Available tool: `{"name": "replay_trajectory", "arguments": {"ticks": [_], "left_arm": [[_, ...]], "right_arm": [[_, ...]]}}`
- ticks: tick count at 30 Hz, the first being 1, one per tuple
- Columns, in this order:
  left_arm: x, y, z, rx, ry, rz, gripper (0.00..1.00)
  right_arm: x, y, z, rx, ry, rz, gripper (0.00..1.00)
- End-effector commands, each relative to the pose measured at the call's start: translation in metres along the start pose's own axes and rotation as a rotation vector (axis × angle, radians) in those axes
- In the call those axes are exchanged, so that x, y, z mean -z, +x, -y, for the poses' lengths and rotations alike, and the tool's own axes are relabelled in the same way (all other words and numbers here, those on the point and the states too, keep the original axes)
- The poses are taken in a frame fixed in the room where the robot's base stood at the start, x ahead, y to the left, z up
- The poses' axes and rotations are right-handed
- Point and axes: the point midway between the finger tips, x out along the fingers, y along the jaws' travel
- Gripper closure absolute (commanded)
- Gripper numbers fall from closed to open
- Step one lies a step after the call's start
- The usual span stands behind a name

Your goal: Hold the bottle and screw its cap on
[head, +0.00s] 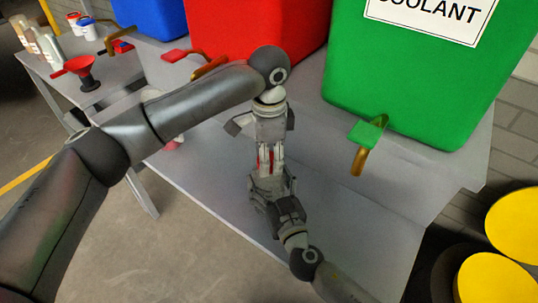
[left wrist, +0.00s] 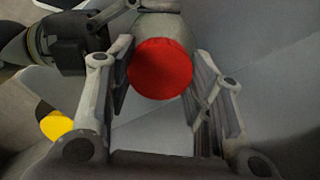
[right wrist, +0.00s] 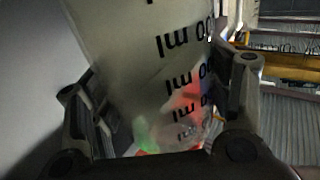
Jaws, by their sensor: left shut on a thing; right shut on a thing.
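The bottle (right wrist: 130,60) is pale and translucent with black ml marks. It fills the space between the fingers of my right gripper (right wrist: 160,130), which is shut on it. The red round cap (left wrist: 160,68) lies between the fingers of my left gripper (left wrist: 160,85), which is shut on it, with the pale bottle body (left wrist: 165,27) behind it. In the head view my left gripper (head: 268,145) is directly above my right gripper (head: 272,185), with a little red between them. Whether the cap is seated on the threads cannot be told.
A green coolant tank (head: 420,80) with a brass tap (head: 360,160) stands on the grey bench (head: 340,215) at the right. Red (head: 250,30) and blue (head: 150,15) tanks stand further left. A red-topped funnel (head: 82,70) and several bottles are at the far left.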

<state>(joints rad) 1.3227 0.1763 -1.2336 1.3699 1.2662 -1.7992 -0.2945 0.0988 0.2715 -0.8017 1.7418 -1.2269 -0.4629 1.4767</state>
Motion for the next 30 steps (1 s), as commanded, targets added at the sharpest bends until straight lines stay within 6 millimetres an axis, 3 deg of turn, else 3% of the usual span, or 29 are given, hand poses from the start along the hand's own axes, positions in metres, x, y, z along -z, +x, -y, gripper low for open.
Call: {"name": "replay_trajectory", "arguments": {"ticks": [10,12,16,17,21,30], "left_arm": [[-0.0004,0.0008,0.0006,0.000,0.611,0.001,0.82],[-0.0004,0.0008,0.0007,0.000,0.685,0.001,0.82],[-0.0005,0.0007,0.0008,0.000,0.675,0.001,0.82],[-0.0005,0.0007,0.0008,0.000,0.675,0.001,0.51],[-0.0004,0.0006,0.0007,0.000,0.674,0.001,0.33],[-0.0001,0.0002,0.0005,0.000,0.673,0.000,0.32]], "right_arm": [[-0.0003,-0.0002,0.0000,0.000,0.000,0.001,0.95],[-0.0003,-0.0002,0.0000,0.000,0.000,0.001,0.95],[-0.0003,-0.0002,-0.0001,0.000,0.000,0.001,0.95],[-0.0003,-0.0002,0.0000,0.000,0.000,0.001,0.95],[-0.0003,-0.0002,-0.0001,0.000,0.000,0.001,0.95],[-0.0004,-0.0002,0.0000,0.000,0.000,0.001,0.95]]}}
